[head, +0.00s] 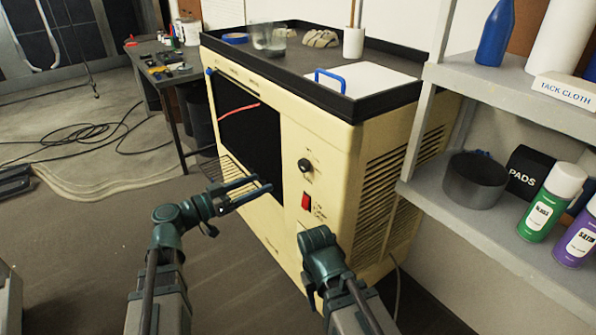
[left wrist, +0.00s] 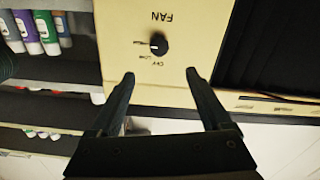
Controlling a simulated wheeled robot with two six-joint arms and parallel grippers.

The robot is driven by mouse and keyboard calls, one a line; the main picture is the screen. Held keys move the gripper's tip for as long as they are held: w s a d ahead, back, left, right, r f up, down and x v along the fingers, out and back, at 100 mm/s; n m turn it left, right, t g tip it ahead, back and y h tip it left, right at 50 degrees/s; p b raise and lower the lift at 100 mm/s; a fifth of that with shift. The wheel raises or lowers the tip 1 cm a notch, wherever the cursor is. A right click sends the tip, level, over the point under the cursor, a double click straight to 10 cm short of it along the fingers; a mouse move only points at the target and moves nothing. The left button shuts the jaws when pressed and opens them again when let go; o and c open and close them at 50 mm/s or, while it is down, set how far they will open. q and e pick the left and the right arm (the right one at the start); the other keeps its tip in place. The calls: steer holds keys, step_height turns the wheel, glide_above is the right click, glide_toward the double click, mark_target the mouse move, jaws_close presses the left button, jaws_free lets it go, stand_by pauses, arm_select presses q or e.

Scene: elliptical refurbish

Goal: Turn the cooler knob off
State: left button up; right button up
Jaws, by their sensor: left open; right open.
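The cooler (head: 330,150) is a large cream cabinet. Its round black fan knob (head: 305,165) is on the front panel, right of a dark opening. The left wrist view shows the knob (left wrist: 159,44) upside down under the word FAN, with small labels around it. A pale pointer mark on it faces left in that view, toward a label too small to read. My left gripper (head: 262,185) is open and empty, apart from the knob. In the left wrist view its fingertips (left wrist: 160,76) straddle the knob's line. My right gripper (head: 318,245) is low before the cabinet; its fingers are mostly hidden.
A red switch (head: 306,201) sits below the knob. A tray top (head: 290,60) holds a glass, gloves and a blue-handled panel. Grey shelves (head: 430,190) with cans and bottles stand close at right. A dark workbench (head: 150,75) is at back left. Cables lie on the floor.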

mark_target(301, 166)
arm_select(q)
steer(key=x, duration=1.3)
steer(key=shift+w+d, duration=0.15)
steer(key=shift+d, duration=0.1)
jaws_close()
